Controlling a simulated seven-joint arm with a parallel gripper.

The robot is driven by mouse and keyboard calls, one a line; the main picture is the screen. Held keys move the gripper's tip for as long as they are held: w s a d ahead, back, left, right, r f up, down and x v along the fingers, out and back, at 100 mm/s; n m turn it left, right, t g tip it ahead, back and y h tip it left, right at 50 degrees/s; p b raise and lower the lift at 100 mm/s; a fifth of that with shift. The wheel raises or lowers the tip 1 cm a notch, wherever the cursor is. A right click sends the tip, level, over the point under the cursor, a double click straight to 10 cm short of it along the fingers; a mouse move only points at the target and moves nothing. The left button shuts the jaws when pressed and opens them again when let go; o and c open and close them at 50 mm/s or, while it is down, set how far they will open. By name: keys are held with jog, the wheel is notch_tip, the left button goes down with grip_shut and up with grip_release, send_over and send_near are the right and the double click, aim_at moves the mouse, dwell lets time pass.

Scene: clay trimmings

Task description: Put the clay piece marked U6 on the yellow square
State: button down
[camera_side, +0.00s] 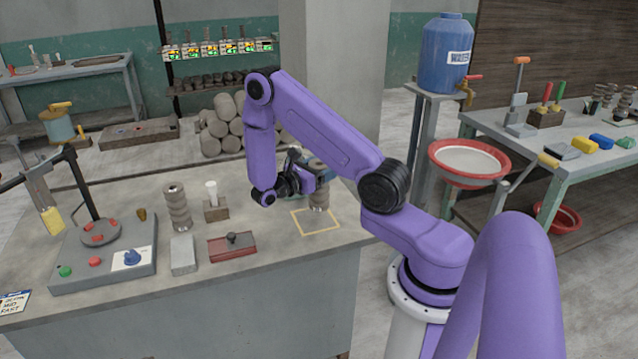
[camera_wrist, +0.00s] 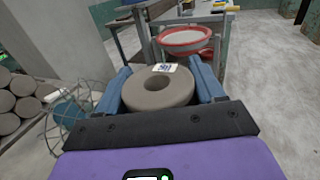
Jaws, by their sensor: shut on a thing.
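My gripper (camera_wrist: 165,86) has its blue fingers shut on a grey, ring-shaped clay piece (camera_wrist: 158,92) in the wrist view. A small white label with dark marks lies on the piece; I cannot read it for certain. In the side view my gripper (camera_side: 308,178) holds the piece over the worktable, partly hidden by my arm. Below it is a grey ribbed clay stack (camera_side: 319,199); I cannot tell whether the held piece touches it. The yellow square (camera_side: 318,233) is an outline on the tabletop. The stack stands at its back part.
Left on the table (camera_side: 290,262) are another ribbed clay stack (camera_side: 179,208), a small holder (camera_side: 215,209), a grey block (camera_side: 183,256), a red box with a dark knob (camera_side: 232,247) and a control panel (camera_side: 105,258). The tabletop in front of the square is clear.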

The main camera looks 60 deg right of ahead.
aim_at(319, 201)
notch_tip(319, 201, down, 7)
jog(key=w+d, duration=0.2)
jog(key=shift+w+r, duration=0.2)
jog(key=shift+f, duration=0.15)
jog(key=shift+c, duration=0.7)
grip_release()
